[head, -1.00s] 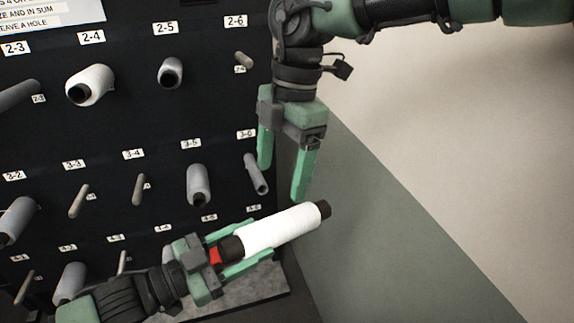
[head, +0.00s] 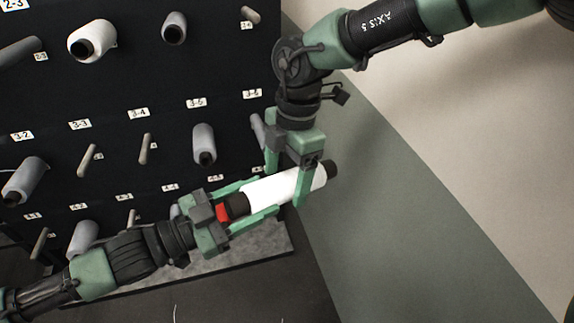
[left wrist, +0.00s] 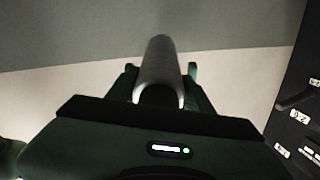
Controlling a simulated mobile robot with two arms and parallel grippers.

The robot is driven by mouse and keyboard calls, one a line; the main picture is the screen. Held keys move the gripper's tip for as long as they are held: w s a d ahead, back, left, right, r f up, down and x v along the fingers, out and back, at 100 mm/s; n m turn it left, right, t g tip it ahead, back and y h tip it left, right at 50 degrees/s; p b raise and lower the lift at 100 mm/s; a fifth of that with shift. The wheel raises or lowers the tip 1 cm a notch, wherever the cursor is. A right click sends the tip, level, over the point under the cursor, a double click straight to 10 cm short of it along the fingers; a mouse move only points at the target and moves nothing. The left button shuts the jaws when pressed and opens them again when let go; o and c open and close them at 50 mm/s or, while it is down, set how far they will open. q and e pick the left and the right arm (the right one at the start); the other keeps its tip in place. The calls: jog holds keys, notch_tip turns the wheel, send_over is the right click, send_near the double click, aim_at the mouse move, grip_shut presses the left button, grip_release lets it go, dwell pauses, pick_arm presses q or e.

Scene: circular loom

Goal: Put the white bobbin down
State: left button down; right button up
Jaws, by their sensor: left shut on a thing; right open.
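The white bobbin (head: 283,190) has dark ends and points up to the right in the head view. My left gripper (head: 262,200) is shut on its lower left part. The bobbin also shows in the left wrist view (left wrist: 160,75), held between the fingers and pointing away. My right gripper (head: 287,188) comes from above, open, with its fingers on either side of the bobbin's far part. One right finger passes in front of the bobbin. I cannot tell whether the right fingers touch it.
A black peg board (head: 60,120) with labelled pegs stands at the left. Several pegs hold grey or white bobbins (head: 92,40), others are bare. A grey-green and cream wall (head: 430,200) is at the right. A grey slab (head: 255,245) lies below the board.

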jog(key=c, duration=1.7)
pick_arm(q)
jog(key=c, duration=0.5)
grip_release()
